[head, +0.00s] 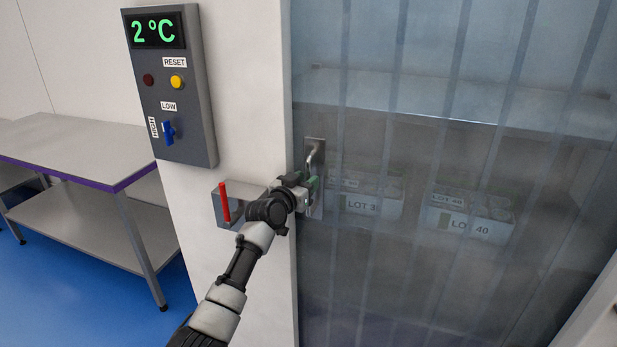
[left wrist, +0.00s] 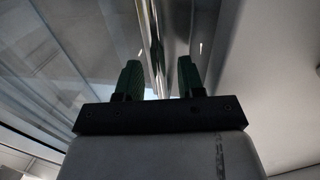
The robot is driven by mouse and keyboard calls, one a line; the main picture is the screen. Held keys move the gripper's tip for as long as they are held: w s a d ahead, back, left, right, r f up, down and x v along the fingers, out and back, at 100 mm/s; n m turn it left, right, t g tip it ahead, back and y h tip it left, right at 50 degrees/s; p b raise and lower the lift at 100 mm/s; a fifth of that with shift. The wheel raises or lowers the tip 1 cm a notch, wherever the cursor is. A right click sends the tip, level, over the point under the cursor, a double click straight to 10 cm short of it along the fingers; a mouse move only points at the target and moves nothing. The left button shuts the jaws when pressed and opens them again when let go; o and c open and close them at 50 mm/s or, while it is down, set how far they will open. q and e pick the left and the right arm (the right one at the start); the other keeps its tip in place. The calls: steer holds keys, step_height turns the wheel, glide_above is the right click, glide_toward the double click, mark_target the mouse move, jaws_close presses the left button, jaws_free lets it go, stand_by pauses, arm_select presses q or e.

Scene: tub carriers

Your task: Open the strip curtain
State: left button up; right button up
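The strip curtain (head: 400,250) is a translucent grey-blue sheet of hanging strips that covers the opening on the right of the head view. A metal handle (head: 316,154) on a plate is at its left edge, beside the white wall post. My left gripper (head: 306,184) is at the lower part of this handle. In the left wrist view my left gripper (left wrist: 160,78) has its two green fingers apart, with shiny upright metal beyond and between them. I see no clear contact with the handle. My right gripper is not in view.
A grey control panel (head: 186,125) reading 2 °C is on the white post. Below it is a grey box with a red lever (head: 224,201). A steel table (head: 75,150) stands at left. Tubs labelled LOT (head: 470,224) show dimly behind the curtain.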

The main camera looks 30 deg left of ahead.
arm_select(q)
steer(key=shift+w, duration=0.85)
jaws_close()
